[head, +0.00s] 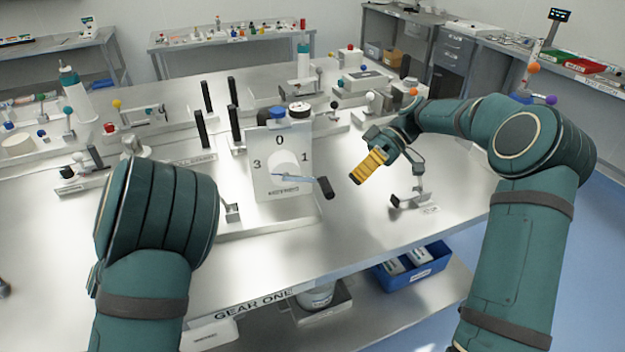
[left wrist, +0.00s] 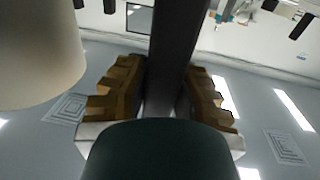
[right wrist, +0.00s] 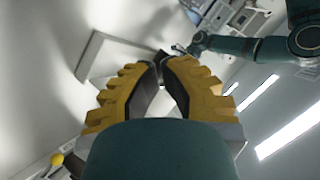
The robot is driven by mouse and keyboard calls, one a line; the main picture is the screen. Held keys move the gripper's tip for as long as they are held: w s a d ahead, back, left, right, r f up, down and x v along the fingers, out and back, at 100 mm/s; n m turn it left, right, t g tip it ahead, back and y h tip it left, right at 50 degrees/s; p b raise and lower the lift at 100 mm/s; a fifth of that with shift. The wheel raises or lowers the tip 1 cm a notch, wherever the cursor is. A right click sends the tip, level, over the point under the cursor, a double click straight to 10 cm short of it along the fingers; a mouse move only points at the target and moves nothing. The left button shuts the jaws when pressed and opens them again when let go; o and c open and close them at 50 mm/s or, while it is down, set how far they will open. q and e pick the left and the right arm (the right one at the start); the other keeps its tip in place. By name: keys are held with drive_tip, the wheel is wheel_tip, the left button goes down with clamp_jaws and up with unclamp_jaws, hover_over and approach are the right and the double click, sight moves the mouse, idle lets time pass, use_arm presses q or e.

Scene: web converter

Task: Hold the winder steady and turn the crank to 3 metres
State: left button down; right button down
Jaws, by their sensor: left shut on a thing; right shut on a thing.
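The winder's white dial plate (head: 283,190) stands upright on the bench, marked 0 at top, 1 at right and 3 at left. A thin crank arm runs right from its middle to a dark crank handle (head: 325,187). My right gripper (head: 356,178) is right of the handle, with a gap showing in the head view. In the right wrist view its fingertips (right wrist: 160,68) come together; what they grip is unclear. My left gripper is hidden behind my forearm in the head view. The left wrist view shows its fingers (left wrist: 172,85) shut on a dark bar (left wrist: 178,45).
A small fixture with a black grip (head: 408,200) stands right of the winder. Dark posts (head: 201,129) and several small devices crowd the bench behind. A blue bin (head: 425,262) is on the lower shelf. The bench front right of the winder is mostly clear.

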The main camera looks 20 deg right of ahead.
drive_tip(key=a+m+g+h, duration=0.1)
drive_tip(key=a+m+h, duration=0.1)
wheel_tip(320, 180, up, 4)
drive_tip(key=m+h, duration=0.6)
drive_tip(key=m, duration=0.6)
hover_over(329, 188)
drive_tip(key=shift+s+r+g, duration=0.15)
drive_tip(key=shift+s+g, duration=0.05)
drive_tip(key=shift+g, duration=0.1)
drive_tip(key=m+h, duration=0.1)
drive_tip(key=a+r+m, duration=0.1)
drive_tip(key=shift+w+r+m+h, duration=0.1)
drive_tip(key=shift+r+m+h, duration=0.05)
drive_tip(key=shift+m+h, duration=0.2)
drive_tip(key=a+r+m+t+h, duration=0.4)
drive_tip(key=r+m+h, duration=0.3)
drive_tip(key=m, duration=0.5)
drive_tip(key=shift+y, duration=0.75)
drive_tip(key=x, duration=1.3)
drive_tip(key=shift+w+d, duration=0.2)
drive_tip(key=shift+d, duration=0.25)
drive_tip(key=shift+f+y, duration=0.45)
drive_tip(key=shift+y, duration=0.15)
